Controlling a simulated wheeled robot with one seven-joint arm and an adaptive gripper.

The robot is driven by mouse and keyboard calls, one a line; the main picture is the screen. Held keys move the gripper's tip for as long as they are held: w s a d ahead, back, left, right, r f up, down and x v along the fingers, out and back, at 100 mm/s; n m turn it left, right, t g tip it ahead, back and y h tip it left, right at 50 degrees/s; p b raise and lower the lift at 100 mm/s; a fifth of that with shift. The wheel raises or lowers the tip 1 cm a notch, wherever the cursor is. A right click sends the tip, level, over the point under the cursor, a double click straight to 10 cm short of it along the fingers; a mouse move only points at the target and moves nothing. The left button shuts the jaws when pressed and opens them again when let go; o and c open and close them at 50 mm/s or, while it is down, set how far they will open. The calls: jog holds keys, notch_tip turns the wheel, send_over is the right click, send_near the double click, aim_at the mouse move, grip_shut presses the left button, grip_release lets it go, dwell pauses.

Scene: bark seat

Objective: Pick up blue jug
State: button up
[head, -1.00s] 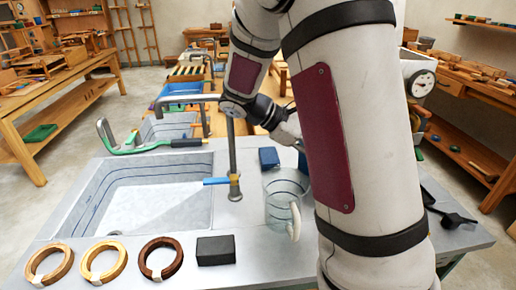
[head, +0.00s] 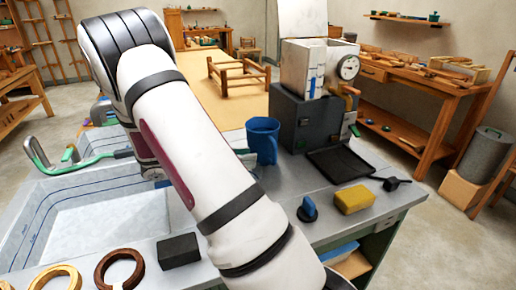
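The blue jug (head: 263,140) stands upright on the grey counter, just right of my arm and left of the dark machine. Its handle faces left, close to the arm. My white arm crosses the left and middle of the head view. My gripper is not visible; it is hidden behind the arm or out of frame.
A dark grey machine with a white top box (head: 306,66) stands right of the jug. A black tray (head: 338,164), yellow sponge (head: 354,199) and blue-handled item (head: 308,209) lie in front. A sink (head: 85,215), dark block (head: 179,251) and wooden rings (head: 120,268) are at left.

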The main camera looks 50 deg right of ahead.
aim_at(265, 146)
jog(key=shift+x, duration=3.85)
grip_shut()
